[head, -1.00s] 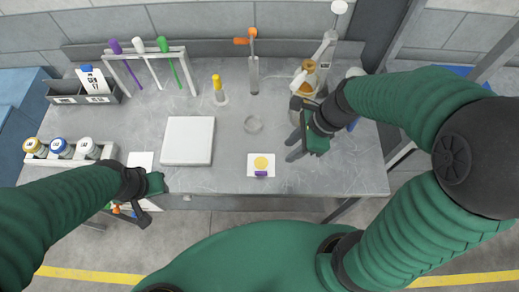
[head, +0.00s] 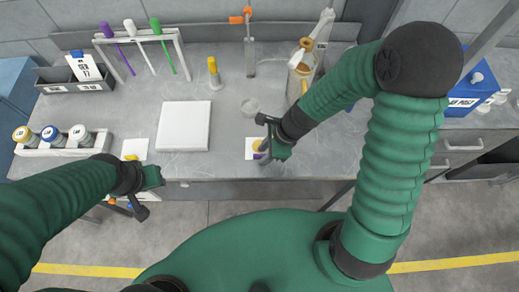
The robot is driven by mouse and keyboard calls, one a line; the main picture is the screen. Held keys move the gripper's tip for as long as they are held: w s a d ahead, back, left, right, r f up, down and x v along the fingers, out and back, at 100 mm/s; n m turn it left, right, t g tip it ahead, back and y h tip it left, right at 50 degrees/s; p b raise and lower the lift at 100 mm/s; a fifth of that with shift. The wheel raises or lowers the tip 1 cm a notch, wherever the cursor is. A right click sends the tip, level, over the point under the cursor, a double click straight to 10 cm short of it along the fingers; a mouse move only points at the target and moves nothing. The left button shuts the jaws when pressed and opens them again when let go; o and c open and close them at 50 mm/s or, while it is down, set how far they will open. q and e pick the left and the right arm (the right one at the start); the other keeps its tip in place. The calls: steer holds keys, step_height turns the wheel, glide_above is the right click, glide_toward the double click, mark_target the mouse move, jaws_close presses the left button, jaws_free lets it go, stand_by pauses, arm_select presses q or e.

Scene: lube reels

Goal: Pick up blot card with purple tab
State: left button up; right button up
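The blot card with purple tab (head: 251,152) lies on the grey bench near its front edge. It is a white card with a yellow spot, and my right gripper (head: 263,150) covers its right part. The purple tab shows only partly beside the fingers. My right gripper is at the card, pointing down and left; I cannot tell whether its fingers touch the card or how far apart they are. My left gripper (head: 148,198) is off the bench's front edge at the left, away from the card, and its fingers are hard to make out.
A second white card with a yellow spot (head: 136,148) lies near my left gripper. A white square plate (head: 184,126) sits mid-bench. A clear ring-shaped dish (head: 249,107) is behind the card. A jar rack (head: 62,144) and a pipette stand (head: 140,38) are at left.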

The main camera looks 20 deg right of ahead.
steer(key=shift+a, duration=0.1)
steer(key=shift+c, duration=0.4)
steer(key=shift+r, duration=0.1)
steer(key=c, duration=0.5)
steer(key=shift+s, duration=0.1)
jaws_close()
steer(key=shift+d, duration=0.3)
steer(key=shift+a+r, duration=0.1)
steer(key=shift+a, duration=0.05)
